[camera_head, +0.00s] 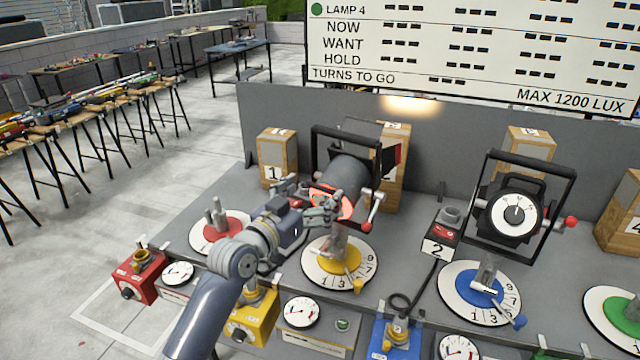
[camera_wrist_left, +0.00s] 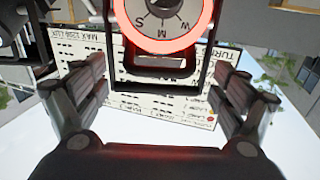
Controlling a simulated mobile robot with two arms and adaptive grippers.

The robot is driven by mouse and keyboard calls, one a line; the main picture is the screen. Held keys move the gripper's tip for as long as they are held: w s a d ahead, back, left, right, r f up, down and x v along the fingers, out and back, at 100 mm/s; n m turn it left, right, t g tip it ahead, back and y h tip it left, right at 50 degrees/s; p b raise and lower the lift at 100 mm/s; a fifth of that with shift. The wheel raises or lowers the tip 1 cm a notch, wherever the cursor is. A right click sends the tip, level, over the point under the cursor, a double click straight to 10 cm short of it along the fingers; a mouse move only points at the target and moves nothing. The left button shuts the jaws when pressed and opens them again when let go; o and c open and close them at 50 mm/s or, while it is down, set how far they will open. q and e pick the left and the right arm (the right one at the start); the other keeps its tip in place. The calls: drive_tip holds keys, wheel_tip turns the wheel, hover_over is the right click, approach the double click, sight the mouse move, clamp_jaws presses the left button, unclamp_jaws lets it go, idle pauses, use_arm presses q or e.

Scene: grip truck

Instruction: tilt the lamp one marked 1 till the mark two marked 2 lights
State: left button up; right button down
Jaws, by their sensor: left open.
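A dark grey lamp (camera_head: 349,178) in a black yoke stands on the yellow round base (camera_head: 318,262); no number on the lamp is readable. Its rear dial glows red-orange around the rim, and the dial (camera_wrist_left: 163,18) fills the top of the left wrist view. My left gripper (camera_head: 308,201) is open at the lamp's rear. In the wrist view its fingers are spread either side of the lamp's black rear handle (camera_wrist_left: 140,62); I cannot tell whether they touch. A wooden box (camera_head: 397,190) behind the lamp is partly hidden. A black-and-red unit marked 2 (camera_head: 437,246) stands right of the lamp. My right gripper is out of view.
A wooden box marked 1 (camera_head: 273,173) stands behind left. Another lamp (camera_head: 510,208) stands on a blue base (camera_head: 462,287). A light patch glows on the grey back panel (camera_head: 455,140) below the scoreboard (camera_head: 480,45). The red base (camera_head: 232,222) carries a grey post.

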sight(342, 182)
use_arm(q)
drive_tip(key=shift+x, duration=1.35)
drive_tip(key=shift+c, duration=0.2)
